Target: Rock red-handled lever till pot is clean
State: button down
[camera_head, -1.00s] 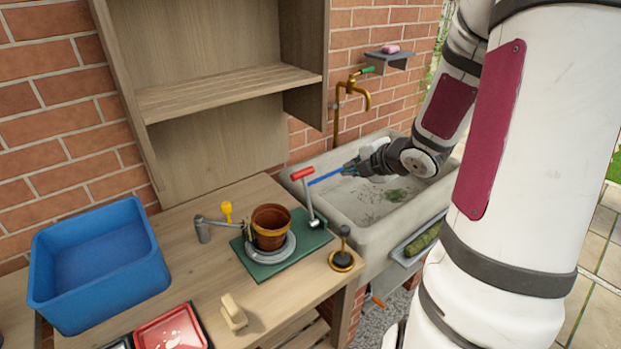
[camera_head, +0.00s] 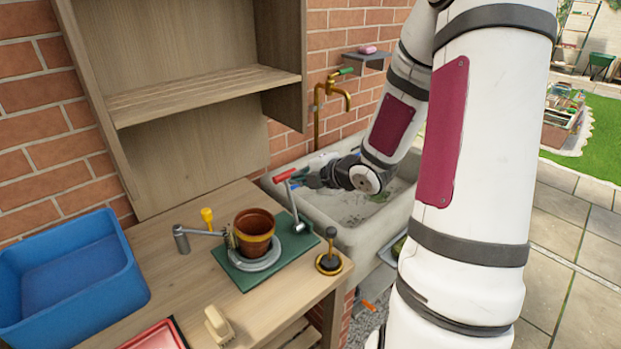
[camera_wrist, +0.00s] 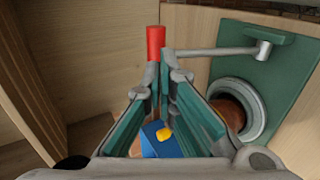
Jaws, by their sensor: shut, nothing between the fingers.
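The terracotta pot (camera_head: 254,227) stands upright on a grey ring on the green base plate (camera_head: 243,279), and a yellowish band runs round it. The pot's brown side and the ring also show in the wrist view (camera_wrist: 232,108). The red-handled lever (camera_head: 285,174) rises from the plate's far right, its grey rod leaning slightly. My gripper (camera_head: 302,178) is just right of the red handle, over the sink's near left edge. In the wrist view, its teal fingers converge with tips (camera_wrist: 163,78) close to the red handle (camera_wrist: 155,43); contact is unclear. It is shut and empty.
A stone sink (camera_head: 345,236) lies behind the bench's right end, below a brass tap (camera_head: 318,105). A black-knobbed tool in a brass ring (camera_head: 331,253), a yellow knob (camera_head: 207,216), a brush (camera_head: 219,325) and a blue tub (camera_head: 120,292) surround the plate.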

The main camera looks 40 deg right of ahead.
aim_at(287, 176)
jog(key=shift+x, duration=1.35)
jog(key=shift+w+a+g+p, duration=0.1)
jog(key=shift+w+g+p, duration=0.25)
jog(key=shift+w, duration=0.1)
jog(key=w+g+p, duration=0.2)
jog(key=w+p, duration=0.1)
jog(key=shift+f+p, duration=0.2)
jog(key=shift+p, duration=0.15)
jog(key=x, duration=0.3)
jog(key=shift+w+r+g, duration=0.25)
